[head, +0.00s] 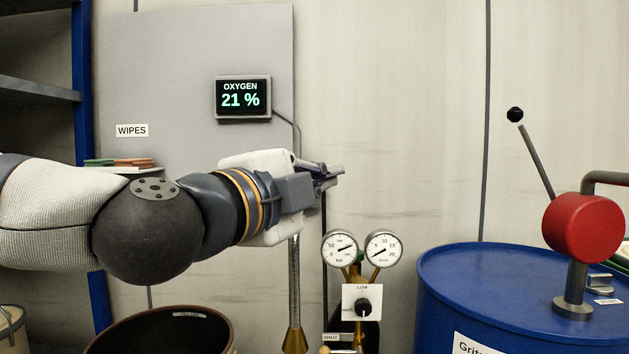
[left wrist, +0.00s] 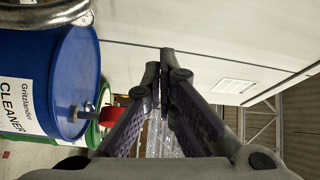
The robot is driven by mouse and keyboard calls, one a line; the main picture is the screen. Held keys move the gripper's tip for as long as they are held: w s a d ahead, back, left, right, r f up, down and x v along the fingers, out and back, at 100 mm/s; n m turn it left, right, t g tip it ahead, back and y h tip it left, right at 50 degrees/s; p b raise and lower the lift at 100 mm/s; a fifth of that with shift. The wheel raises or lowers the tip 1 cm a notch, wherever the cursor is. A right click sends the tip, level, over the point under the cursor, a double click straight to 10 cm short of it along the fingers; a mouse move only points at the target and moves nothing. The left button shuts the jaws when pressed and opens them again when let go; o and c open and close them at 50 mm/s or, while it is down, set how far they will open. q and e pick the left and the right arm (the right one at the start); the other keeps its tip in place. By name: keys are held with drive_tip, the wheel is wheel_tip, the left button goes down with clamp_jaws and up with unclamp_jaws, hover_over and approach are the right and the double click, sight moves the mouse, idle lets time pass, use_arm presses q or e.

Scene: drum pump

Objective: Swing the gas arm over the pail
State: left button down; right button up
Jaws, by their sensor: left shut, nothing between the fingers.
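A ribbed metal tube with a brass cone at its lower end, apparently the gas arm (head: 294,285), hangs in the head view; its upper part is hidden behind my left gripper. The cone is to the right of the open dark brown pail (head: 219,318) at the bottom, not above it. My left gripper (head: 341,171) reaches across from the left, above the cone and gauges, pointing right. Its fingers are shut and empty; they also show together in the left wrist view (left wrist: 164,66). My right gripper is not in view.
Two gauges (head: 340,248) and a knob panel (head: 362,302) stand right of the cone. A blue drum (head: 440,290) with a red pump (head: 583,227) is at right. An oxygen display (head: 242,98) reads 21 % on the grey panel. Blue-posted shelving (head: 82,60) is at left.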

use_arm(q)
drive_tip(key=shift+w+a+f, duration=0.1)
drive_tip(key=shift+w+a, duration=0.05)
drive_tip(key=shift+w, duration=0.8)
drive_tip(key=shift+w+a+f, duration=0.1)
drive_tip(key=shift+w+a, duration=0.05)
drive_tip(key=shift+w, duration=0.8)
drive_tip(key=shift+w+a+f, duration=0.1)
drive_tip(key=shift+w+a, duration=0.05)
drive_tip(key=shift+w, duration=0.8)
drive_tip(key=shift+a+r, duration=0.1)
